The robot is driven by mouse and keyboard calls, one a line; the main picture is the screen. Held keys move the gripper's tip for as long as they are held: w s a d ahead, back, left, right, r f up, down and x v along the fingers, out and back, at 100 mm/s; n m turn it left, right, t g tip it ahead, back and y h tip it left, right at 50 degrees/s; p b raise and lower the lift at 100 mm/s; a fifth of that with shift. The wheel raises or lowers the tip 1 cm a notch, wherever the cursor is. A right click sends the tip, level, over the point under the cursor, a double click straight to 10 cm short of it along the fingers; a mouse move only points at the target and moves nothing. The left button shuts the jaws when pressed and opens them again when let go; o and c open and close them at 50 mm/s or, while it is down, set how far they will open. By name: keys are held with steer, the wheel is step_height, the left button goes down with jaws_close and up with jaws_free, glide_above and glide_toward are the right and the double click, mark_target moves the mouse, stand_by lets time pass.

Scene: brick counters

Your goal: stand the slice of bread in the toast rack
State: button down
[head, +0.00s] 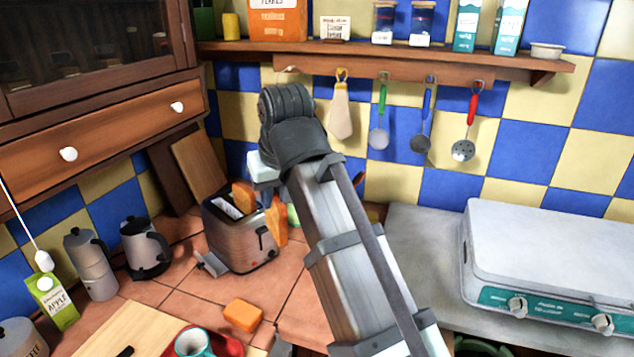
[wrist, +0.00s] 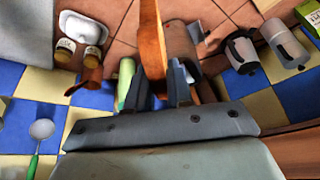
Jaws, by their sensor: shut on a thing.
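My gripper (wrist: 155,85) is shut on a brown-orange slice of bread (wrist: 152,42), seen nearly edge-on between the two fingers in the wrist view. In the head view my arm hides the fingers. A slice at the toaster's right side (head: 277,220) appears to be the held one. The steel toaster (head: 235,240) stands just left of my gripper, with another slice (head: 243,195) upright at its top. I cannot clearly make out the toast rack; a small grey metal piece (head: 210,263) lies by the toaster's left end.
An orange block (head: 243,315) lies on the tiled counter in front of the toaster. A kettle (head: 146,248) and a moka pot (head: 92,265) stand left. A white-topped hob (head: 555,250) is at right. Utensils hang from the shelf (head: 420,60) behind my arm.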

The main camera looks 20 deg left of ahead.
steer(key=s+a+f+n+g, duration=0.1)
steer(key=s+a+f+n, duration=0.2)
steer(key=s+a, duration=0.9)
steer(key=s+a+f+n+g+y, duration=0.1)
steer(key=s+a+f+n, duration=0.15)
steer(key=s+a, duration=1)
steer(key=s+a+f+n+g, duration=0.1)
steer(key=s+a+f+n, duration=0.3)
steer(key=s, duration=1.5)
step_height(320, 180, down, 11)
steer(key=shift+w+a+m, duration=0.25)
steer(key=shift+a+m, duration=0.1)
steer(key=shift+a, duration=0.1)
steer(key=shift+f, duration=0.15)
steer(key=c, duration=0.9)
jaws_free()
steer(key=v, duration=1.3)
steer(key=shift+d+r, duration=0.25)
steer(key=shift+r, duration=0.1)
